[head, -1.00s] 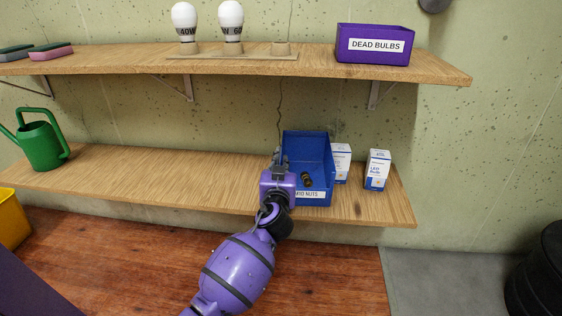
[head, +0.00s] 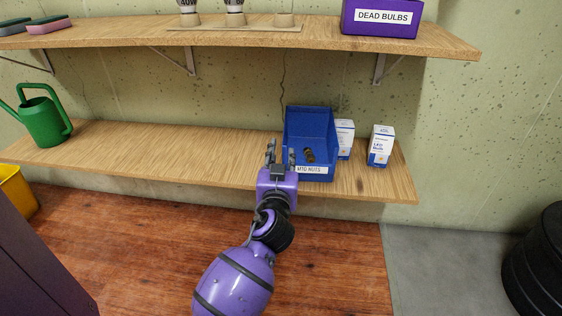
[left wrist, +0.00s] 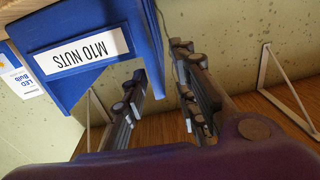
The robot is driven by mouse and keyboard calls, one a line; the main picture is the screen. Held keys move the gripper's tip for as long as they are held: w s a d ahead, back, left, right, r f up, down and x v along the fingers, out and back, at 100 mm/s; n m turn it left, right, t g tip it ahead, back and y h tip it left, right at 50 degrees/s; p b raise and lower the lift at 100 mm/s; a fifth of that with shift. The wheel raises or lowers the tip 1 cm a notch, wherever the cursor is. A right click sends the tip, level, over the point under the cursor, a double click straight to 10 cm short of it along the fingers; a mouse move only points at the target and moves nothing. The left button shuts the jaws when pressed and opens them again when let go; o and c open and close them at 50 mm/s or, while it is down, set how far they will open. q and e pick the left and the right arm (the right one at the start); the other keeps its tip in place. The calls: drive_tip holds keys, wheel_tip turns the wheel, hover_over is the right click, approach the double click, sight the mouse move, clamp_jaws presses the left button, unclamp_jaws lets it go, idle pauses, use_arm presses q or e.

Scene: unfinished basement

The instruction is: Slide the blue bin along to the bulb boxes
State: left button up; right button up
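The blue bin (head: 311,121), labelled M10 NUTS, stands upright on the lower shelf with a few dark nuts inside. Two white and blue bulb boxes stand to its right: the nearer one (head: 345,139) is partly hidden by the bin, the other (head: 381,146) stands clear at the right. I cannot tell whether bin and nearer box touch. In the left wrist view the bin's labelled front (left wrist: 85,45) is beside one finger of the gripper (left wrist: 160,75). My right gripper is not seen.
The lower shelf (head: 180,150) is bare between the bin and a green watering can (head: 43,117) at the left. An upper shelf (head: 250,36) overhangs, carrying a purple DEAD BULBS box (head: 381,17), bulbs and sponges. The lower shelf ends just right of the boxes.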

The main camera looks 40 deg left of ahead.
use_arm(q)
drive_tip(key=v, duration=0.2)
drive_tip(key=shift+s+d, duration=0.15)
drive_tip(key=shift+s, duration=0.1)
idle(0.5)
